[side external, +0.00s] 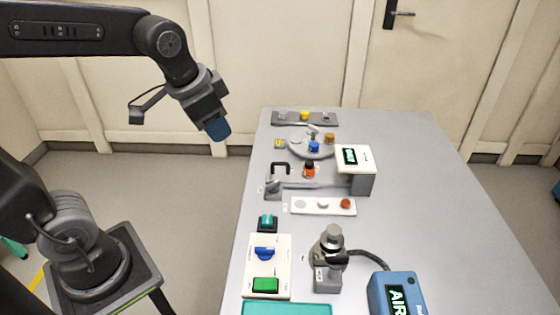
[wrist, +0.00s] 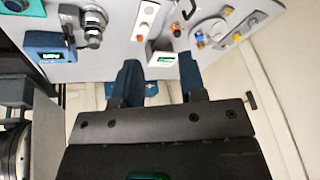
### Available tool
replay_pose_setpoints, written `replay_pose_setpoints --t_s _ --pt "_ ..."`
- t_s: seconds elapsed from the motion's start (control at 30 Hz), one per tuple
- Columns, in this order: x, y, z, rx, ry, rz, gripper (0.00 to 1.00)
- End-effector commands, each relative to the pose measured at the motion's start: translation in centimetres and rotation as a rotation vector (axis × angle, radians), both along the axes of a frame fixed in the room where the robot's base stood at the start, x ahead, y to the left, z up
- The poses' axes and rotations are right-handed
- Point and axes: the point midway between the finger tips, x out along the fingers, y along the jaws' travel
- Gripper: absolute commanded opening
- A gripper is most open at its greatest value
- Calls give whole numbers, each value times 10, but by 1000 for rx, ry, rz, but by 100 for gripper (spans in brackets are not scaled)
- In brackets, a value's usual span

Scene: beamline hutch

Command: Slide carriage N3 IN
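A small grey slide with a black bracket handle (side external: 280,169) stands near the left edge of the table, at the left end of a grey rail (side external: 312,185). It may be carriage N3, but its label is too small to read. The rail runs right to a white-topped box with a green display (side external: 355,158), which also shows in the wrist view (wrist: 161,57). My gripper (side external: 217,130) is high in the air, left of the table and apart from everything. In the wrist view its two blue fingers (wrist: 158,75) are spread with nothing between them.
An orange-black knob (side external: 309,170) stands behind the rail. A white strip with round buttons (side external: 323,206) lies in front. Nearer are a switch panel (side external: 267,267), a metal post fixture (side external: 330,248) and a blue AIR box (side external: 393,292). The table's right side (side external: 435,200) is clear.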

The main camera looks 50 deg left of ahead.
Motion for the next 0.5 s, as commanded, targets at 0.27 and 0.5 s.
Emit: replay_pose_setpoints --t_s 0.27,0.5 --pt "105 22 -29 135 150 -251 38" --pt "170 41 -76 207 255 -440 38"
